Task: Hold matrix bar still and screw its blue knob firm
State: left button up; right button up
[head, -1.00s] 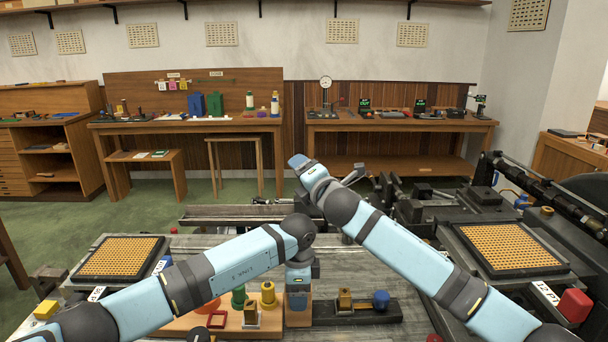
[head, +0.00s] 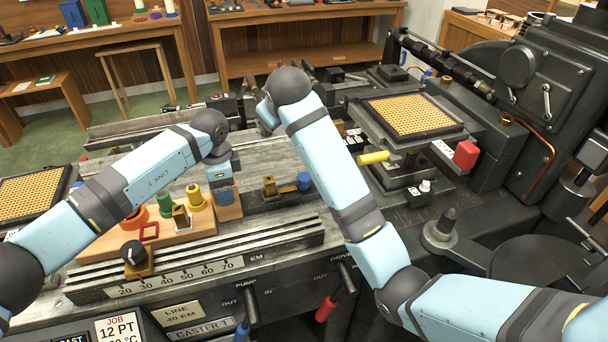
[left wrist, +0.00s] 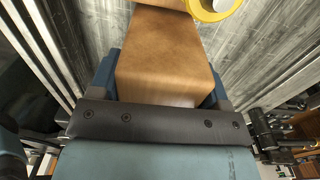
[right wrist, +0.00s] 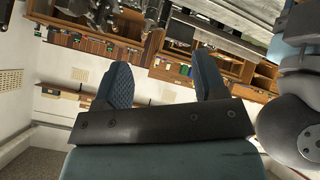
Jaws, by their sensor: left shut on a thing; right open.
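The matrix bar (head: 287,190) is a dark bar lying on the grey machine bed, with a brass block (head: 269,187) on it and the blue knob (head: 304,181) at its right end. A tan block (head: 232,210) stands at its left end. My left gripper (head: 221,190) points down and is shut on this tan block, which fills the space between the fingers in the left wrist view (left wrist: 165,60). My right gripper (right wrist: 163,78) is open and empty, away from the knob. In the head view its fingers are mostly hidden by my right arm.
A matrix grid (head: 412,115), a yellow handle (head: 373,157) and a red block (head: 466,154) lie to the right.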

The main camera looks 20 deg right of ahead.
aim_at(304, 176)
jog(key=s+d+f+m+g, duration=0.5)
jog(key=s+f+m, duration=0.1)
jog(key=s+f, duration=0.15)
jog(key=x, duration=1)
jog(key=shift+w+a+f, duration=0.25)
jog(key=shift+w, duration=0.15)
jog(key=shift+c, duration=0.2)
